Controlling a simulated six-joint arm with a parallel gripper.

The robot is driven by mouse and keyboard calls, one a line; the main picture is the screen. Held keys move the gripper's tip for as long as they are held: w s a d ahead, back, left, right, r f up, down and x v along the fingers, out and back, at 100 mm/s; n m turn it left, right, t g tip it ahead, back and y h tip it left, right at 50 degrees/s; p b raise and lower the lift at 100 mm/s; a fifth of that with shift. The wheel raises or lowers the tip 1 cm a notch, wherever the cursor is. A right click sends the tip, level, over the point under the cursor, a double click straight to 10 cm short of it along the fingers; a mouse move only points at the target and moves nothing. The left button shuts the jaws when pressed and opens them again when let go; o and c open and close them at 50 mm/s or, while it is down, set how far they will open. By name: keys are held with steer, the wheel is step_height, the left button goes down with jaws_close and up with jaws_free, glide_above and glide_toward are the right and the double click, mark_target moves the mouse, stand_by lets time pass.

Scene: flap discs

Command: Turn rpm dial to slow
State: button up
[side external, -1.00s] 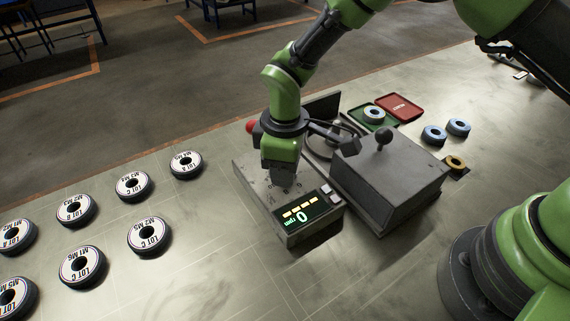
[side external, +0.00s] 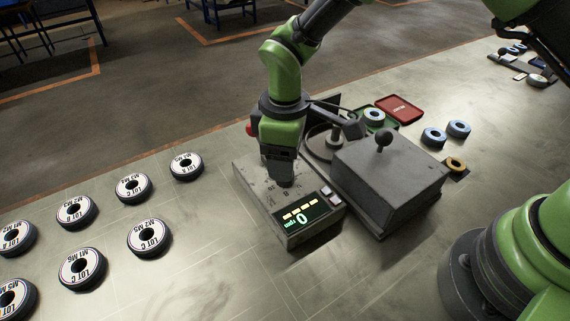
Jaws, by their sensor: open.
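The control box (side external: 263,194) is a grey unit at the middle of the table. Its front display (side external: 299,217) reads 0 rpm, with several yellow bars above the digit. My gripper (side external: 285,183) points down over the top of the box, at or very near the surface. The rpm dial is hidden behind or under the gripper, so contact with it cannot be seen. A few small dark markings show on the box top beside the fingers. A red button (side external: 250,129) shows at the box's back left, partly behind my arm.
A grey machine housing with a black ball-topped lever (side external: 382,141) stands close on the right. Behind it are a green tray (side external: 391,124) with a disc and a red tray (side external: 399,108). Several labelled discs (side external: 149,237) lie on the left. Blue discs (side external: 434,137) lie at right.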

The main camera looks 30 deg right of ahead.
step_height(320, 180, up, 7)
steer(key=shift+f, duration=0.15)
steer(key=s+d+r+m+t+y, duration=0.1)
steer(key=s+d+r+m+t, duration=0.2)
steer(key=r, duration=0.4)
steer(key=s+d+r+m+y, duration=0.1)
steer(key=s+d+r+m, duration=0.2)
steer(key=d+r, duration=0.25)
steer(key=s+d+r+m+t, duration=0.2)
steer(key=s+m, duration=0.1)
steer(key=s, duration=0.3)
steer(key=s+d+r+m+t, duration=0.2)
steer(key=s+d+m, duration=0.1)
steer(key=s, duration=0.4)
steer(key=shift+d+m, duration=0.15)
steer(key=shift+m, duration=0.55)
